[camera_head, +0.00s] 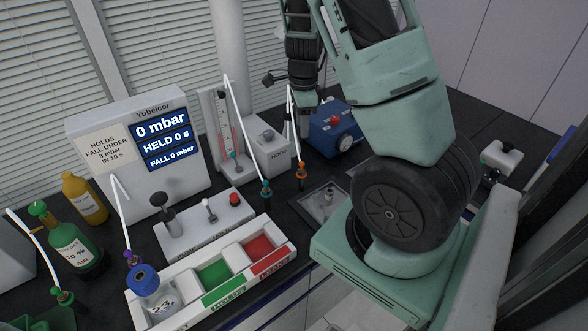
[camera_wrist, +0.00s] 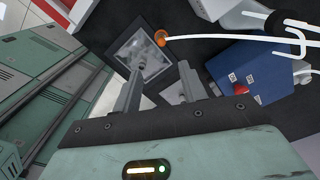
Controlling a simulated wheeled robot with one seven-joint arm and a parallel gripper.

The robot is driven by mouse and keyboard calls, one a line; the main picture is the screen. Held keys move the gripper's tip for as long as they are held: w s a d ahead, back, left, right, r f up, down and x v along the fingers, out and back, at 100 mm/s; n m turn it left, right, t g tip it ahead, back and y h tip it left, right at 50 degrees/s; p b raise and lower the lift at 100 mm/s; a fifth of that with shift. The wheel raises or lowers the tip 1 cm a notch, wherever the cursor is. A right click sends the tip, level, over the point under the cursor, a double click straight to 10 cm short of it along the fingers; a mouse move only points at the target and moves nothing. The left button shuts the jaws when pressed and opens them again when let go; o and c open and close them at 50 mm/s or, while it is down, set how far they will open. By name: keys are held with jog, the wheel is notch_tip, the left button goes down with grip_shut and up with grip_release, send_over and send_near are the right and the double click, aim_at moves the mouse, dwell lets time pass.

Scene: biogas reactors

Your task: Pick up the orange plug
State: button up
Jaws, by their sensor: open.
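The orange plug (camera_head: 301,172) is on the end of a white tube that arches down from above, over the dark bench top right of the teal plug (camera_head: 266,190). In the wrist view the orange plug (camera_wrist: 159,38) shows beyond my fingertips, roughly between them in the picture, with its white tube running right. My gripper (camera_wrist: 160,74) is open with nothing between its two grey fingers. In the head view, my wrist and gripper are up behind the plug, near the blue box, partly hidden by my arm.
The blue box (camera_head: 337,131) with a red knob stands close to my gripper. A white tray with green and red compartments (camera_head: 262,243) lies in front. A recessed metal basin (camera_head: 325,203) is right of the plug. A white display unit (camera_head: 141,135) and bottles (camera_head: 85,197) stand left.

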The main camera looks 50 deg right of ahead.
send_near(302, 162)
notch_tip(302, 162, down, 5)
jog(key=shift+a+f+p, duration=0.1)
jog(key=shift+a+p, duration=0.05)
jog(key=shift+p, duration=0.2)
jog(key=shift+w+d+f+p, duration=0.15)
jog(key=shift+f+p, duration=0.75)
jog(key=shift+f, duration=1.75)
grip_shut()
